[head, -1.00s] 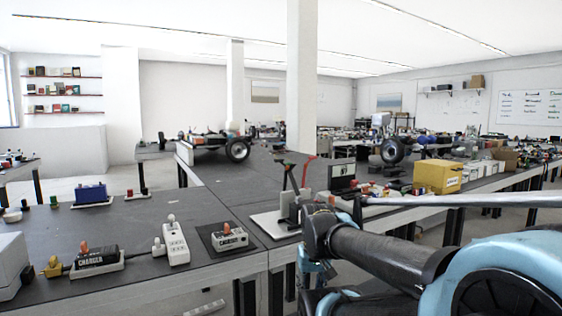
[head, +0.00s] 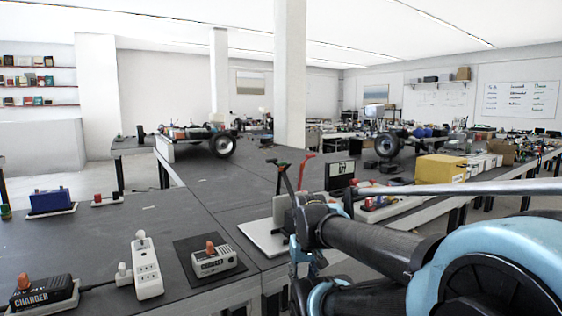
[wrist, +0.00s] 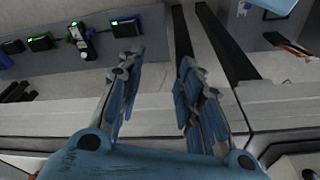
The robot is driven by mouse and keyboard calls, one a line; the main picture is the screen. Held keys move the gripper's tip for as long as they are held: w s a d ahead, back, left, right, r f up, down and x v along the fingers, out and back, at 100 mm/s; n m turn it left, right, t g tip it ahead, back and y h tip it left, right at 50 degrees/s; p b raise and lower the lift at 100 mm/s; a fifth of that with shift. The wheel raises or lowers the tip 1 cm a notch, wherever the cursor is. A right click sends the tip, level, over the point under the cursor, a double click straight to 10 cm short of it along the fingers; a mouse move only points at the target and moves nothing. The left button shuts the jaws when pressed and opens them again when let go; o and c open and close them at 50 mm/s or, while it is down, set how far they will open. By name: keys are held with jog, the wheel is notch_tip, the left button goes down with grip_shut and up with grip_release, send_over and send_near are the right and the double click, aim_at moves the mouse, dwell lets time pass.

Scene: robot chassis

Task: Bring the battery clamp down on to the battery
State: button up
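My gripper (wrist: 160,62) is open and empty in the wrist view, with its two blue-padded fingers apart. In the head view my arm covers most of it at the lower right, near the bench's front edge. A blue box that looks like a battery (head: 50,201) sits on a white base on the bench at the left. A wheeled chassis (head: 195,138) stands farther back on the bench. I cannot make out a battery clamp for certain.
A charger (head: 42,295), a white power strip (head: 147,268) and a small box with an orange knob (head: 213,261) lie on the near bench (head: 95,240). A yellow box (head: 440,168) stands at the right. The middle of the bench is fairly clear.

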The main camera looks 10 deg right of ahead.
jog(key=o, duration=0.4)
jog(key=shift+s+r, duration=0.2)
jog(key=w+r+n+g, duration=0.1)
jog(key=w+r+n, duration=0.1)
jog(key=w+r, duration=1.95)
jog(key=w+r+n+g, duration=0.1)
jog(key=w+r+n, duration=0.1)
jog(key=w+r, duration=1.9)
jog(key=s+f, duration=0.1)
jog(key=f, duration=0.3)
jog(key=s+f, duration=0.1)
jog(key=f, duration=0.4)
jog(key=s+f, duration=0.1)
jog(key=f, duration=0.4)
jog(key=shift+s, duration=0.25)
grip_shut()
